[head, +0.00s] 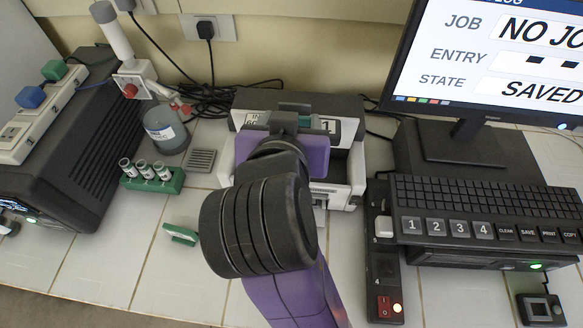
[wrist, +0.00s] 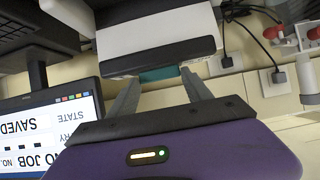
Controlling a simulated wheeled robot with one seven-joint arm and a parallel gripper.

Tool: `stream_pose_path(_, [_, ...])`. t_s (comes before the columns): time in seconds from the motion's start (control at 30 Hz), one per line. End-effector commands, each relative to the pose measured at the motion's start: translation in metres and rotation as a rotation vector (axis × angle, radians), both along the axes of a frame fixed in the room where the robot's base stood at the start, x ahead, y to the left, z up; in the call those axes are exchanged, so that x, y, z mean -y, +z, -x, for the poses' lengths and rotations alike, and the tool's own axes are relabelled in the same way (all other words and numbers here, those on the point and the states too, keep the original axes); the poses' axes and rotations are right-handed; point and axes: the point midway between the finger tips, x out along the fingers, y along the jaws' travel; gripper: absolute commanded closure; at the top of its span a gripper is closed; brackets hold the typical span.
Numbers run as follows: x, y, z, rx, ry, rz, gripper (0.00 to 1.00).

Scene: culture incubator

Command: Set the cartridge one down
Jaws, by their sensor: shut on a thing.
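Cartridge one, a teal piece (head: 305,121), shows only in part beyond my wrist in the head view, at the white and dark incubator (head: 357,165). A label with "1" is beside it. In the wrist view, the teal cartridge (wrist: 159,74) lies between the tips of my gripper (wrist: 158,80), along the dark edge of a white housing (wrist: 150,35). My gripper is shut on it. In the head view, my purple hand and dark wrist cover the fingertips and much of the incubator's front. I cannot tell whether the cartridge rests on anything.
A green rack (head: 153,180) with several vials, a jar (head: 166,130) and a small green item (head: 181,235) are at left. A power strip (head: 383,265), keyboard (head: 485,200) and monitor (head: 490,50) reading "SAVED" stand at right. The tiled bench (head: 120,245) is clear at front left.

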Motion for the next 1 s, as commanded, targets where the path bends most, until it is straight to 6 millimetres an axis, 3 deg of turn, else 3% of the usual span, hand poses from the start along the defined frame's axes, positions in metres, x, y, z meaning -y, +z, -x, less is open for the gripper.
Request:
stream_pose_path(0.2, [0.001,-0.056,0.001,-0.004,0.001,0.005,1.00])
stream_pose_path(0.4, [0.000,-0.093,0.001,0.000,0.002,0.001,1.00])
stream_pose_path(0.63, [0.000,-0.111,0.000,0.001,0.000,0.000,1.00])
stream_pose_path(0.83, [0.000,-0.140,0.001,0.000,0.002,0.001,1.00])
stream_pose_path(1.0, [0.000,-0.148,0.000,0.003,0.000,-0.002,1.00])
